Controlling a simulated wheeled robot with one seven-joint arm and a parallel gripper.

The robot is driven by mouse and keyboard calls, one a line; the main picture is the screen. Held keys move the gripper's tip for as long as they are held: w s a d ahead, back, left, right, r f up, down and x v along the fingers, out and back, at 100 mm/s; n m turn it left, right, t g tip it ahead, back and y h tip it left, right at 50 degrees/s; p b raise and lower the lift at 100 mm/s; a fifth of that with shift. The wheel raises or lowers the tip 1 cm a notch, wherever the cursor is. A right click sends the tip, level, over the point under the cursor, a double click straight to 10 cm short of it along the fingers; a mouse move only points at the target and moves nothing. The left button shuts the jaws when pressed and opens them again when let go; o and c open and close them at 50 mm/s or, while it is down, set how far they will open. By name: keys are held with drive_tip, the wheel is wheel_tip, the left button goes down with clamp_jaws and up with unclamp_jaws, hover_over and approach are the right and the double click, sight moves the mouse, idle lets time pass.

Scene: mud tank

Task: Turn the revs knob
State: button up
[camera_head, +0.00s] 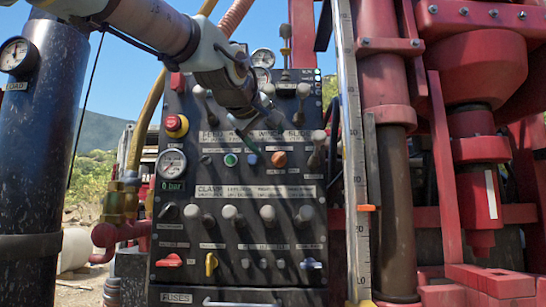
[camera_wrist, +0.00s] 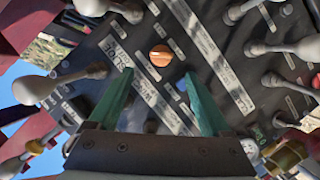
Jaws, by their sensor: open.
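The labels are too small to read, so I cannot tell for sure which control is the revs knob. A round orange knob (camera_head: 278,159) sits in the middle row of the dark control panel (camera_head: 185,237). In the wrist view the orange knob (camera_wrist: 161,55) shows beyond and between my fingertips. A green knob (camera_head: 231,160) sits to its left in the head view. My gripper (camera_wrist: 158,75) is open, with its two green fingers apart and nothing between them. It points at the panel; in the head view its fingers are small and partly hidden by my wrist.
Several white-knobbed levers stick out around this spot, including a row below (camera_head: 230,212) and one at the right (camera_head: 318,136). A red-and-yellow stop button (camera_head: 176,126) and a gauge (camera_head: 171,163) are at the left. A mast with a scale (camera_head: 352,150) stands right of the panel.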

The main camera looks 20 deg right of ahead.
drive_tip(key=shift+s+a+b, duration=0.65)
drive_tip(key=shift+s+b, duration=0.05)
drive_tip(key=shift+b, duration=1)
